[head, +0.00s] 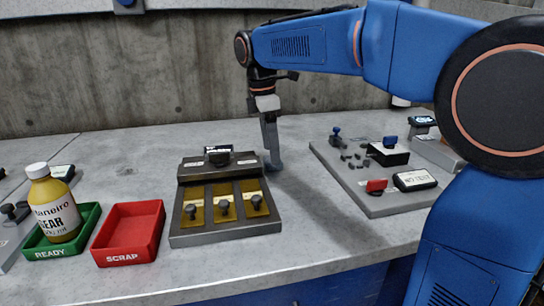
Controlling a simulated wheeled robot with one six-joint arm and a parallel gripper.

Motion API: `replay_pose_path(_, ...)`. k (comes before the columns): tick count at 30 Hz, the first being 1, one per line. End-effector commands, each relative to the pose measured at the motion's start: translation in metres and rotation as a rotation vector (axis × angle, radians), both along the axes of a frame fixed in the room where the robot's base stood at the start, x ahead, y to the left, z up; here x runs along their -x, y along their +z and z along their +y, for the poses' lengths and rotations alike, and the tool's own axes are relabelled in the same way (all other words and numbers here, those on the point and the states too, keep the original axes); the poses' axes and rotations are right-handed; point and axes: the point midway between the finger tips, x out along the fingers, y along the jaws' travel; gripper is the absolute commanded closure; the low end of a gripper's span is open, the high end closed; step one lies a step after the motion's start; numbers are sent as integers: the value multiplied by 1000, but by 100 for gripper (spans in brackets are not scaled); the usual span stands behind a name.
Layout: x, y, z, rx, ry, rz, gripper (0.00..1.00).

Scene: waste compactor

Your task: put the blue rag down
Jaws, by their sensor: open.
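My gripper (271,160) points down at the right rear corner of the dark panel with yellow plates, close to the grey worktop. It is open. Its fingers overlap in this view, so the gap between them is hard to see. I cannot make out a blue rag anywhere. A grey-blue shape at the fingertips looks like part of the gripper, but I cannot be sure.
A dark panel (226,236) with several knobs stands mid-worktop (300,236). Left of it are a red SCRAP tray (127,258) and a green READY tray (55,253) holding a yellow bottle (53,208). A grey control board (375,207) stands right. A concrete wall (130,75) closes the back.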

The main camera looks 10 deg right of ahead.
Motion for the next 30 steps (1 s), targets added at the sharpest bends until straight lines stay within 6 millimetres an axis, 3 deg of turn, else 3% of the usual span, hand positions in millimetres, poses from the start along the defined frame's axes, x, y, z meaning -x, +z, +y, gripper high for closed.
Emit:
replay_pose_path(9, -1, 60, 7, -1, 1, -5, 35)
replay_pose_path(19, 0, 85, 10, 2, -24, -8, 31)
replay_pose_path(23, -1, 88, 12, 14, -146, -24, 31)
replay_pose_path(30, -1, 93, 20, 52, -554, -82, 31)
